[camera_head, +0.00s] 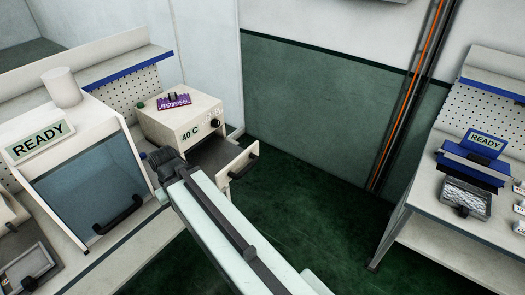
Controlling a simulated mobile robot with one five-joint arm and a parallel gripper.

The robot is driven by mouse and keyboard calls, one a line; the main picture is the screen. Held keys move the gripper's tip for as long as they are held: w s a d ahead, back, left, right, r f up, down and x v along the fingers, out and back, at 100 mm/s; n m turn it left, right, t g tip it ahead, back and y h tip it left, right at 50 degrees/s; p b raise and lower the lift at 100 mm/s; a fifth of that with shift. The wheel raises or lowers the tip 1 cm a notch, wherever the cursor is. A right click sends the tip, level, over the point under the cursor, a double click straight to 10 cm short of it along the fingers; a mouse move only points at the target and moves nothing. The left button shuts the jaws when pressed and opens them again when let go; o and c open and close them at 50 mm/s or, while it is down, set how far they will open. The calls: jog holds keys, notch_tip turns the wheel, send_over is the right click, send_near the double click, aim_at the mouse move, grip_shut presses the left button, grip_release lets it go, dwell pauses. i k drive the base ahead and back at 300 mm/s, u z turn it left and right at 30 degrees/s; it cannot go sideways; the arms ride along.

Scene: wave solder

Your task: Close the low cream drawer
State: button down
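The cream drawer front (232,168) with a black bar handle stands out from the cream box marked 40 C (190,125). The drawer is open, and its dark inside shows between the front and the box. My gripper (158,160) is a dark shape at the end of my pale arm, left of the drawer and near the lower front of the box. My arm crosses in front of the drawer's near side and hides part of it. The fingers are too small and dark to tell whether they are open or shut, or touching anything.
A cream cabinet with a tinted window (90,185) and a READY sign stands left of my gripper. A purple circuit board (174,102) lies on the box. The green floor (310,205) right of the drawer is clear up to a second bench (420,212).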

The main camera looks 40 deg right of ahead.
aim_at(222, 161)
jog(key=i, duration=1)
